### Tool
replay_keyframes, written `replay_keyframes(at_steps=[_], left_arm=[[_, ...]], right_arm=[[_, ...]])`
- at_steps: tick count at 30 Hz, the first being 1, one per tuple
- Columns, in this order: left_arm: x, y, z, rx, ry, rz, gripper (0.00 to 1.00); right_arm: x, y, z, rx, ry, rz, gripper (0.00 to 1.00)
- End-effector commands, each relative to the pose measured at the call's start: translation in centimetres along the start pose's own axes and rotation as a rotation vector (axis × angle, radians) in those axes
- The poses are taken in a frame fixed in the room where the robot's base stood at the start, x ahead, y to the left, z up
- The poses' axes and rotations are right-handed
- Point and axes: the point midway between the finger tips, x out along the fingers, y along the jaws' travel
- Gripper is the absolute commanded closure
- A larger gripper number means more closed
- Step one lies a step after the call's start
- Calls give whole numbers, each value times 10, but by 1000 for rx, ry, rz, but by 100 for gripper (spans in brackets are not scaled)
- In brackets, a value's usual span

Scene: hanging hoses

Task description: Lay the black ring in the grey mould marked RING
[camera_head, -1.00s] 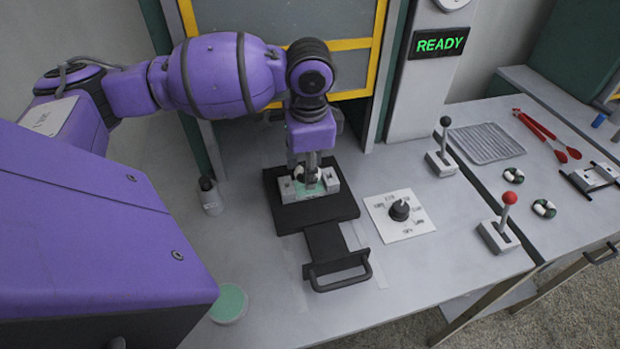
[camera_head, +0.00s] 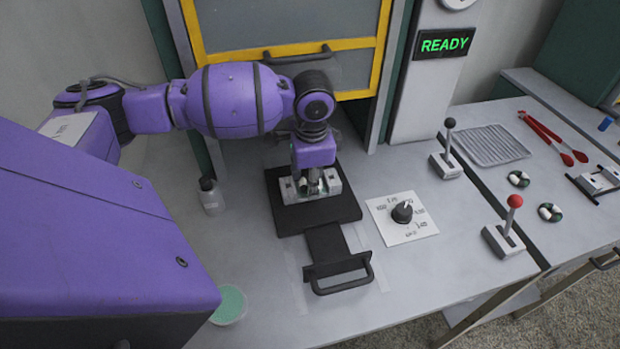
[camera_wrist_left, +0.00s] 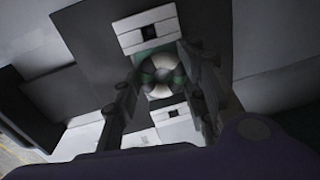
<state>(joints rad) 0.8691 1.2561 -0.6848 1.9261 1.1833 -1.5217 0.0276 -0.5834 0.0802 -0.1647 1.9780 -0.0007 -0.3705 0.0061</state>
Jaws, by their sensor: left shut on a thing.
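The ring (camera_wrist_left: 160,89), with light and dark segments, shows between the fingers of my left gripper (camera_head: 312,189) in the left wrist view. The gripper is shut on it and points down at the pale grey mould (camera_head: 334,181). In the wrist view, mould blocks with dark square holes (camera_wrist_left: 150,31) lie on both sides of the ring. The gripper hides most of the mould's middle in the head view, so I cannot tell whether the ring touches its bottom. No RING marking is legible. My right gripper is not in view.
The mould sits on a black plate (camera_head: 345,208) with a handle (camera_head: 341,277) in front. A dial (camera_head: 402,213) and two levers stand to the right. Two more segmented rings (camera_head: 550,212), red tongs (camera_head: 552,137) and a ribbed tray lie farther right. A bottle (camera_head: 210,195) stands left.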

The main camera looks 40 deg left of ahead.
Motion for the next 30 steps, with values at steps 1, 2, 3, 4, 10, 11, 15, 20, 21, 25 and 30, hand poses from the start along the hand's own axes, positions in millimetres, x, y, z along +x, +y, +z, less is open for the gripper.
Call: replay_keyframes(at_steps=[1,2,3,4,10,11,15,20,21,25,30], left_arm=[[2,0,0,0,0,1,85],[3,1,0,0,0,1,85],[4,1,0,0,0,1,85],[5,1,0,0,0,1,85],[13,3,1,1,-3,4,84],[14,3,1,1,-4,5,88],[15,4,2,0,-6,7,45],[14,4,2,0,-6,6,42],[14,4,2,0,-6,6,42],[13,3,2,0,-5,5,42],[12,2,1,0,-4,3,42]], right_arm=[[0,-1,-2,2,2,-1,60],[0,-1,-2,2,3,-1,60],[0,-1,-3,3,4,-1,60],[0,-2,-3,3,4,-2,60],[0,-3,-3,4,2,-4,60],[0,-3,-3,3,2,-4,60],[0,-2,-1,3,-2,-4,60],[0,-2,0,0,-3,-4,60],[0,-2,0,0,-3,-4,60],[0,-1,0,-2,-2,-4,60],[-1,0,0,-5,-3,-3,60]])
